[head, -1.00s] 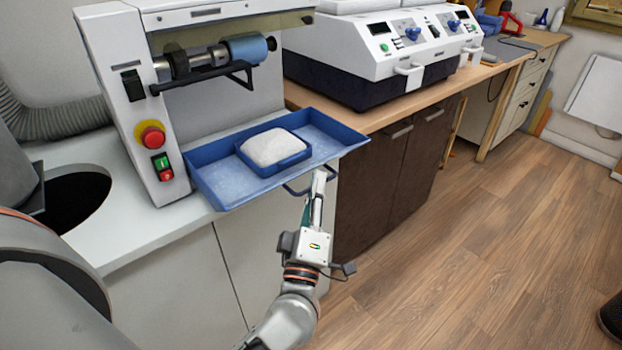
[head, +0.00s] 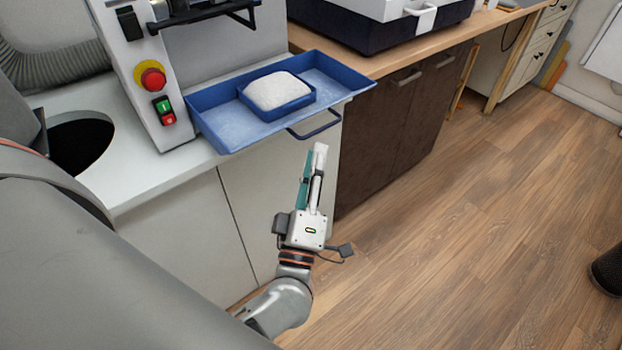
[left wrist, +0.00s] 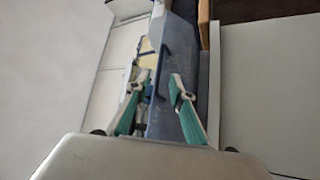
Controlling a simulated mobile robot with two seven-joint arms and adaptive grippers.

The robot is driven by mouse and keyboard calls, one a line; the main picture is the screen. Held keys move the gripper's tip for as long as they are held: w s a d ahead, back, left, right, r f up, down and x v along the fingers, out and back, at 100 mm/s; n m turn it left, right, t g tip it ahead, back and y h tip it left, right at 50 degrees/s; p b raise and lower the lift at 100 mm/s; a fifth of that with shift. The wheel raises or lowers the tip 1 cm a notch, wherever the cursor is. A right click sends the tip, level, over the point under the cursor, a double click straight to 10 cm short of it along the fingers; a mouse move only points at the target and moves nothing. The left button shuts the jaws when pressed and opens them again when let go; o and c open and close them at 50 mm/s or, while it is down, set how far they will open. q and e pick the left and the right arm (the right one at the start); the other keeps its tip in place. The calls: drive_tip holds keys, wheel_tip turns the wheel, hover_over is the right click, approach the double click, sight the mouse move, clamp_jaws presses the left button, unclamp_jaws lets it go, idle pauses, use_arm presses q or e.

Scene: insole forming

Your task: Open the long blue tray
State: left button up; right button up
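The long blue tray (head: 213,124) sits at the front of the grey machine, and its front part overhangs the counter edge. A dark wire handle (head: 315,126) hangs from its front side. A small blue dish (head: 285,108) holding a white block (head: 277,90) lies in the tray. My left gripper (head: 314,153) is just below the handle in the head view, visibly apart from it and empty. In the left wrist view its fingers (left wrist: 162,80) are spread, with the blue tray (left wrist: 182,55) beyond them. My right gripper is not in view.
The machine (head: 130,75) with its red button (head: 153,78) stands behind the tray at left. A brown cabinet (head: 385,130) under a wooden worktop stands right of the tray.

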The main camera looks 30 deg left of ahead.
use_arm(q)
drive_tip(key=shift+v, duration=2.4)
drive_tip(key=s+d+f+m+g+h+p, duration=0.1)
drive_tip(key=d+f+m+g+h, duration=0.1)
drive_tip(key=d+f+m+h, duration=0.45)
drive_tip(key=d+f+m+g+h+p, duration=0.15)
drive_tip(key=f+m+h, duration=0.3)
drive_tip(key=m, duration=0.45)
drive_tip(key=s+a+f+m+g+p, duration=0.1)
drive_tip(key=s+a+f+m+g, duration=0.1)
drive_tip(key=f, duration=0.6)
drive_tip(key=s+a+f+m+g+y, duration=0.1)
drive_tip(key=s+a+f+m+g, duration=0.2)
drive_tip(key=s+f, duration=0.4)
drive_tip(key=shift+a+f+g+p, duration=0.35)
drive_tip(key=shift+a+f+g, duration=0.45)
drive_tip(key=shift+g, duration=0.45)
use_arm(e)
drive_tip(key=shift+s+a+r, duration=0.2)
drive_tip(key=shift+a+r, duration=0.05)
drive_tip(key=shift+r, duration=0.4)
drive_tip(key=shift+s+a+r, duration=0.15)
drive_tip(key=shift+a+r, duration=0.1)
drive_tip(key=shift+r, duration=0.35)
use_arm(q)
drive_tip(key=shift+w+r+m, duration=0.1)
drive_tip(key=shift+m, duration=0.15)
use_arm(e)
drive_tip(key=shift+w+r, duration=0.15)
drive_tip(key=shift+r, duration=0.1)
